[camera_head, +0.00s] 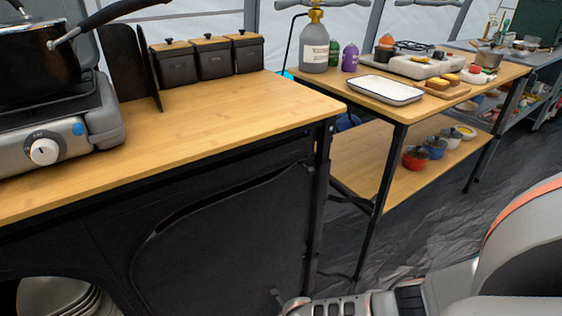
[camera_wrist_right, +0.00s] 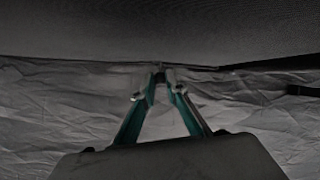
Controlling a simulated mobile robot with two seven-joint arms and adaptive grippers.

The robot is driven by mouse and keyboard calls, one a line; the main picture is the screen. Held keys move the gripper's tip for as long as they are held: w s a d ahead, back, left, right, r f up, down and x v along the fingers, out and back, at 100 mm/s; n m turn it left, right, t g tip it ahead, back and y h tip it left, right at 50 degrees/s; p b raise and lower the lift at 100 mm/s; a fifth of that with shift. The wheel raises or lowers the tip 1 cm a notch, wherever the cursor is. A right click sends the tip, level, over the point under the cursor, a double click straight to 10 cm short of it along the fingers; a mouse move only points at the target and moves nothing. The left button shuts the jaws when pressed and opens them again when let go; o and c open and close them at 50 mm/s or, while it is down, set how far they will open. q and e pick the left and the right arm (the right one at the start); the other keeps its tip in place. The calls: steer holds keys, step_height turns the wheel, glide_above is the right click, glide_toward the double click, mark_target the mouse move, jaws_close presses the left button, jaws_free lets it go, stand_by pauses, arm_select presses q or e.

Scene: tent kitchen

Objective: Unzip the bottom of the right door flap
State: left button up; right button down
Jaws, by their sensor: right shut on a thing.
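The right door flap (camera_head: 225,235) is a black fabric panel on the front of the black cabinet under the near wooden counter. Its curved top edge stands a little away from the cabinet, leaving a dark gap. My right gripper (camera_head: 281,299) is low at the flap's bottom right, at the lower frame edge. In the wrist view its two teal-sided fingers (camera_wrist_right: 160,77) converge at the fabric's bottom edge (camera_wrist_right: 95,60), shut on a small dark thing that looks like the zip pull. The pull is mostly hidden between the fingertips. My left gripper is not in view.
A cabinet opening at lower left shows stacked plates (camera_head: 60,297). A black table leg (camera_head: 318,210) stands just right of the flap. A second wooden table (camera_head: 440,110) with a tray and pots is beyond. Wrinkled dark floor (camera_head: 425,235) lies clear between the tables and my arm.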

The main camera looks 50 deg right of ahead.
steer(key=d, duration=0.2)
steer(key=s+d, duration=0.1)
steer(key=d, duration=0.1)
steer(key=shift+s+d, duration=0.1)
steer(key=shift+d, duration=0.1)
steer(key=c, duration=2)
jaws_free()
steer(key=shift+v, duration=5.95)
